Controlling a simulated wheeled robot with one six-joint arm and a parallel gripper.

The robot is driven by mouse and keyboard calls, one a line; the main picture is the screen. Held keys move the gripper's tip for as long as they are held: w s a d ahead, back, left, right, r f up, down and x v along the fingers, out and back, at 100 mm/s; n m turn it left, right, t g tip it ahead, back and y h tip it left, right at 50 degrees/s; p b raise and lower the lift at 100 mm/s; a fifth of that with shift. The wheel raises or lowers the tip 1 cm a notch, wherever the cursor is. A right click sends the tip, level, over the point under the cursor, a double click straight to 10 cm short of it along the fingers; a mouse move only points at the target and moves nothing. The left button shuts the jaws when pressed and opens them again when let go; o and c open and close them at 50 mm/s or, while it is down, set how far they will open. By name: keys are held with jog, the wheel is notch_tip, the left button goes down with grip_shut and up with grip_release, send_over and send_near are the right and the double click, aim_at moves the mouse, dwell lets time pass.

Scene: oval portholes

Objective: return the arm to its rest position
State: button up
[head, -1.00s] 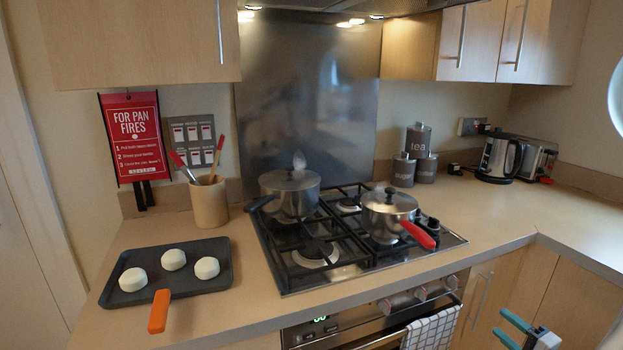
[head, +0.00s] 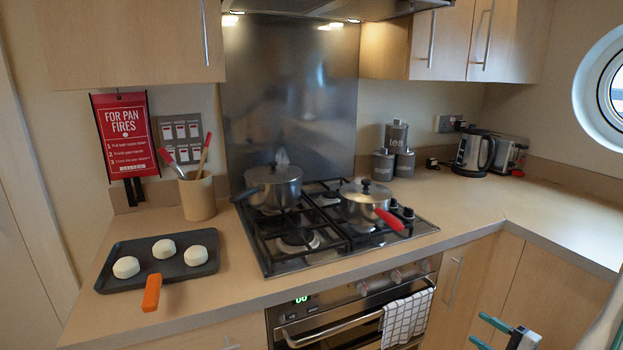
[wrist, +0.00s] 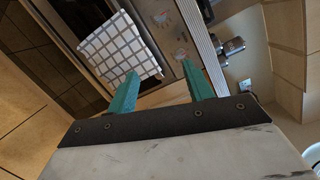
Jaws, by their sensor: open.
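My gripper (head: 494,337) shows at the lower right of the head view, in front of the cupboard doors below the counter. Its two teal fingers also show in the wrist view (wrist: 162,82), spread apart with nothing between them. Beyond the fingers, the wrist view shows the checked towel (wrist: 120,45) and the oven front. The rest of the arm is mostly out of the head view, with part of it at the right edge.
The counter (head: 470,205) is clear right of the hob (head: 335,222), which bears two saucepans, one with a red handle (head: 390,219). A dark pan (head: 205,265) with three white rounds lies at left. The towel (head: 408,318) hangs on the oven handle.

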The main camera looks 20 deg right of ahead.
jog(key=s+a+r+n+g+y, duration=0.2)
jog(key=a+r+n+g+y, duration=0.2)
jog(key=a+r+g, duration=0.5)
jog(key=s+a+r+n+g+y, duration=0.1)
jog(key=a+r+n+g+y, duration=0.4)
jog(key=a, duration=0.6)
jog(key=s+a+r+n+h, duration=0.4)
jog(key=a+r+n+h, duration=0.1)
jog(key=a+r+h, duration=0.1)
jog(key=s+a+r+n+g+h, duration=0.1)
jog(key=s+a+r+n+h, duration=0.3)
jog(key=a+r+n+h, duration=0.1)
jog(key=shift+a+r+h, duration=0.45)
jog(key=shift+r+h, duration=0.65)
jog(key=shift+r, duration=0.8)
